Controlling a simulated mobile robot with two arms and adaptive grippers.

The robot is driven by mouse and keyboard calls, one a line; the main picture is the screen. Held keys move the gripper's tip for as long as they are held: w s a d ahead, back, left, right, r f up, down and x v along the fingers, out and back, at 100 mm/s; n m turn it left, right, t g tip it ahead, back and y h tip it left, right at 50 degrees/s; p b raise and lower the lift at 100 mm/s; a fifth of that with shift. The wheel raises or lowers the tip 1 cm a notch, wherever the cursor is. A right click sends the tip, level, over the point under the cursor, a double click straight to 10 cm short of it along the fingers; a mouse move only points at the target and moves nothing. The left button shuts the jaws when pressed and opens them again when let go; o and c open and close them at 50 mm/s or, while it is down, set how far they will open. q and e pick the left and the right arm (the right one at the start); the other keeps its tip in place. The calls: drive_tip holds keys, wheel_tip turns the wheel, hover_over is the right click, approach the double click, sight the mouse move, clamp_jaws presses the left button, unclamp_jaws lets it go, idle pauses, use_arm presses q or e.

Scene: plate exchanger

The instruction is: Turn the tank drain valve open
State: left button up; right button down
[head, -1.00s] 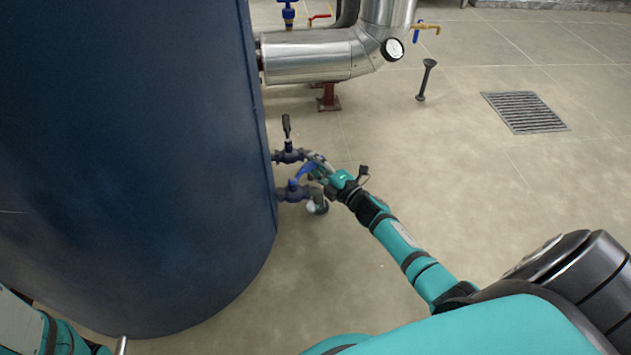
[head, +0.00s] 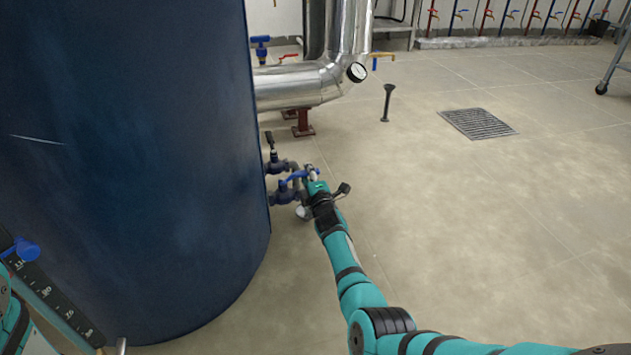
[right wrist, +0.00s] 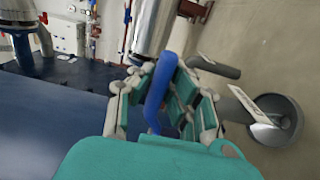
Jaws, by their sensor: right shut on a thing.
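The tank (head: 140,160) is the large dark blue cylinder on the left in the head view. The lower valve (head: 284,197) has a blue lever (head: 294,177) that points right. My right gripper (head: 311,173) is at the lever's outer end. In the right wrist view the blue lever (right wrist: 157,95) lies between the fingers (right wrist: 168,92), which are shut on it. My left gripper is not in view; only part of that arm shows at the lower left.
The upper valve (head: 277,165) with an upright black handle sits just above the blue lever. A grey post (head: 387,102) and a floor grate (head: 477,123) stand apart.

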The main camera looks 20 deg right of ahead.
drive_tip(key=shift+f, duration=0.1)
idle(0.4)
drive_tip(key=c, duration=1.3)
unclamp_jaws()
drive_tip(key=shift+o, duration=0.2)
